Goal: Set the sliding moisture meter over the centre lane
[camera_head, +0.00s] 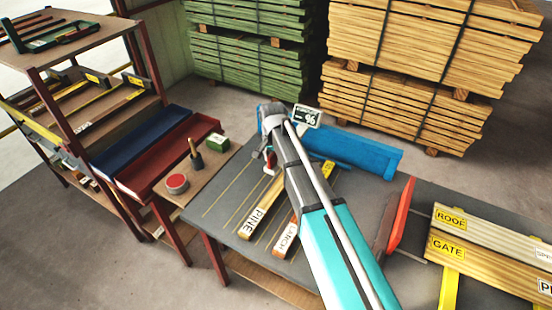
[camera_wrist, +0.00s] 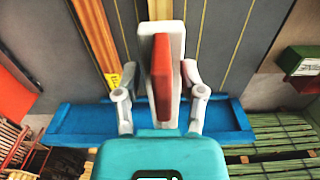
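The moisture meter shows in the wrist view as a pale grey-white body (camera_wrist: 145,50) with an upright red handle (camera_wrist: 161,75). It stands in line with a board, whose end shows just beyond it. My gripper (camera_wrist: 160,72) has its two fingers apart, one on each side of the red handle, with gaps visible; I see no clear contact. In the head view my gripper (camera_head: 267,152) is at the far side of the grey table (camera_head: 225,195), and my arm hides much of the meter. The PINE board (camera_head: 262,205) and LARCH board (camera_head: 287,238) lie in lanes marked by yellow lines.
A blue rail (camera_head: 365,152) runs along the table's far edge. A sign reading 96 (camera_head: 307,117) stands behind my gripper. A green box (camera_head: 217,142) and red tin (camera_head: 177,183) are at left. A red-orange upright panel (camera_head: 400,215) stands at right. The left lanes look clear.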

